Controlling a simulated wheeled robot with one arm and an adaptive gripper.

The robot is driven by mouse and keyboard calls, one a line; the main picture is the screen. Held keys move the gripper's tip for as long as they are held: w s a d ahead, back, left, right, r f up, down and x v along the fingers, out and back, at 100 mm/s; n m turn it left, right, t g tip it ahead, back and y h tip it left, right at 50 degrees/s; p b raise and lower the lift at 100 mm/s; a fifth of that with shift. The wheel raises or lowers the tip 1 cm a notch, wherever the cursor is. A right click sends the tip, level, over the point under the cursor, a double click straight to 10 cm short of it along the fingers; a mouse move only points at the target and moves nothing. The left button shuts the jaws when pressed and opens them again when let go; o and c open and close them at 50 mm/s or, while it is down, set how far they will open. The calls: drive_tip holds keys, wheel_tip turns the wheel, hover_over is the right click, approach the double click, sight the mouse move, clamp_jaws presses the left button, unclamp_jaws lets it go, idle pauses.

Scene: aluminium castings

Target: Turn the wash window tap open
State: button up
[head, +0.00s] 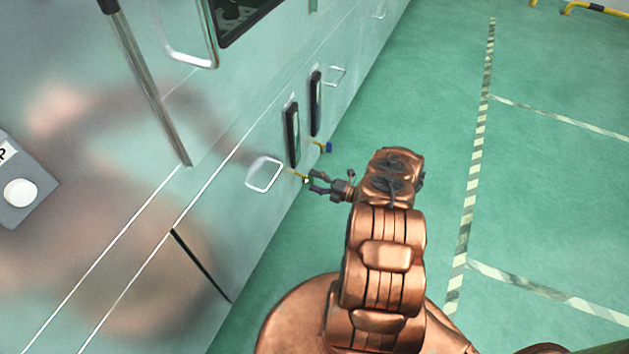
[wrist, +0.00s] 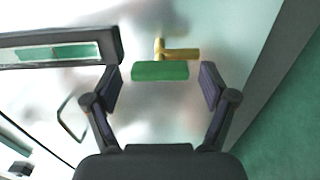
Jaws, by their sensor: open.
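A brass tap (wrist: 180,54) with a green handle (wrist: 160,71) sticks out from the pale machine wall in the wrist view. The handle lies crosswise in the picture. My gripper (wrist: 162,87) is open, with one finger on each side of the green handle and a gap on both sides. In the head view my gripper (head: 314,183) is at the machine's side, close to this brass tap (head: 299,176), whose handle is hard to make out there. A second tap with a blue handle (head: 329,147) sits farther along the wall.
Two upright dark-framed windows (head: 293,134) are on the wall above the taps. A metal loop handle (head: 264,174) stands out just left of the nearer tap. The green floor (head: 540,190) to the right is clear, with striped tape lines.

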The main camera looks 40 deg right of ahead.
drive_tip(key=shift+s, duration=0.1)
drive_tip(key=v, duration=1.1)
drive_tip(key=shift+s+d, duration=0.3)
idle(0.5)
